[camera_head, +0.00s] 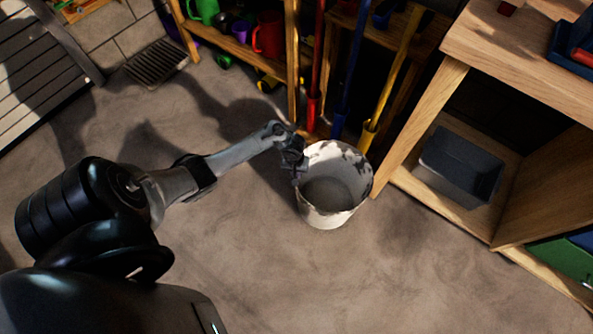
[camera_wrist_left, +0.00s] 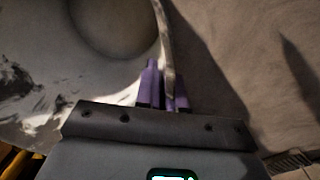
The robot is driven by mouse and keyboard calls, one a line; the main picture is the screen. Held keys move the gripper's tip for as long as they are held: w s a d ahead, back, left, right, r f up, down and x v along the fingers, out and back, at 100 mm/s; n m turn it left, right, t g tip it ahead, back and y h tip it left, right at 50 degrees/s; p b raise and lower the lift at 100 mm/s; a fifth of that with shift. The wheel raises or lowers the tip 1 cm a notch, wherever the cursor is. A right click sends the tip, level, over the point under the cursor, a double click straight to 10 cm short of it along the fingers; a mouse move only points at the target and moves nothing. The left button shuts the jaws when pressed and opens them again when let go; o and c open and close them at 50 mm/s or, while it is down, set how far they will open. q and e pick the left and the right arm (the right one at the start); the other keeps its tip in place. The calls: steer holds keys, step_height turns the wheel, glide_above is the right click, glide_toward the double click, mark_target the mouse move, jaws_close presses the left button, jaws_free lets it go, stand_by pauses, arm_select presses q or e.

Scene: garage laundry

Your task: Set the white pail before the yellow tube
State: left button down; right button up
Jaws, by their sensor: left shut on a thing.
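The white pail (camera_head: 336,214), with dark smudges on its rim, is upright in the middle of the head view. My left gripper (camera_head: 297,166) is shut on the left side of its rim. In the left wrist view, the purple fingers (camera_wrist_left: 165,90) pinch the wall of the pail (camera_wrist_left: 40,75). I cannot tell whether the pail's base touches the floor. The yellow tube (camera_head: 393,85) stands behind the pail, slightly to its right. Its lower end (camera_head: 368,135) shows just past the pail's far rim. My right gripper is not in view.
A red pole (camera_head: 316,75) and a blue pole (camera_head: 347,85) stand left of the yellow tube. A wooden shelf unit (camera_head: 425,105) with a grey bin (camera_head: 458,165) is close on the right. The concrete floor (camera_head: 350,280) in front is clear. A floor drain (camera_head: 157,63) lies far left.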

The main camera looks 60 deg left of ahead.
arm_select(q)
steer(key=shift+w+f+b, duration=0.1)
steer(key=shift+f+b, duration=1.7)
steer(key=shift+f, duration=0.05)
steer(key=shift+f, duration=0.1)
steer(key=c, duration=1.2)
jaws_free()
steer(key=shift+c, duration=0.2)
